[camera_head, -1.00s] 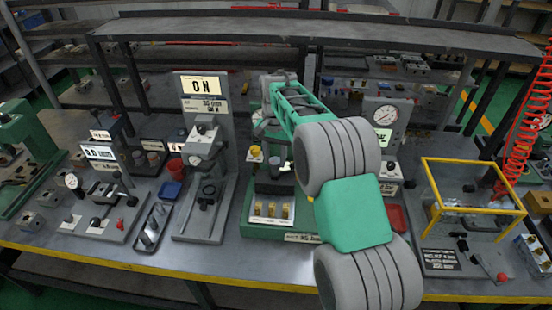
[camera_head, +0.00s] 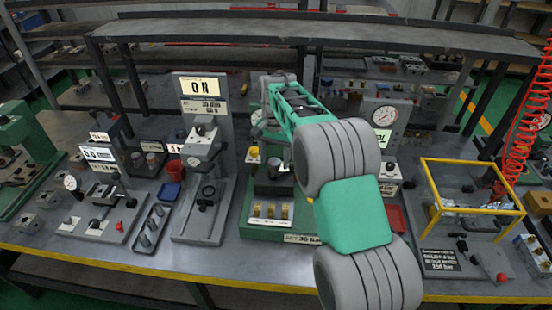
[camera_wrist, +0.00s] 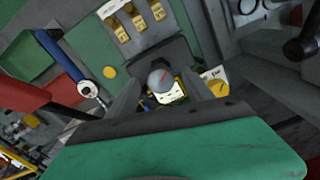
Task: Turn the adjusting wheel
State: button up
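In the wrist view a small round grey knob with a red mark, which looks like the adjusting wheel (camera_wrist: 160,79), sits above a yellow-edged white label. My gripper (camera_wrist: 163,90) has its two dark fingers on either side of it, with gaps showing between fingers and knob. Contact at the fingertips cannot be made out. In the head view the green-based valve station (camera_head: 262,230) stands at the centre of the bench, partly covered by my arm. The wheel and my fingertips are hidden there.
A grey stand with an ON sign (camera_head: 202,87) is left of the station. A round gauge (camera_head: 386,116) stands behind on the right. A yellow-framed box (camera_head: 472,162) is at the right. In the wrist view a blue-handled tool (camera_wrist: 62,56) and a red part (camera_wrist: 25,93) lie nearby.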

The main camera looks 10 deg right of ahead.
aim_at(275, 162)
notch_tip(275, 162, up, 8)
jog(key=shift+f+b, duration=0.1)
jog(key=shift+b, duration=0.65)
jog(key=s+r+n+t, duration=0.1)
jog(key=s+r+n, duration=0.1)
jog(key=s, duration=0.6)
jog(key=s+r+n+t, duration=0.2)
jog(key=s+r, duration=0.1)
jog(key=s, duration=0.5)
jog(key=s+d+f+n+t, duration=0.1)
jog(key=s+f+n, duration=0.1)
jog(key=s+f, duration=0.4)
jog(key=s, duration=0.5)
jog(key=shift+s+n, duration=0.25)
jog(key=shift+n, duration=0.05)
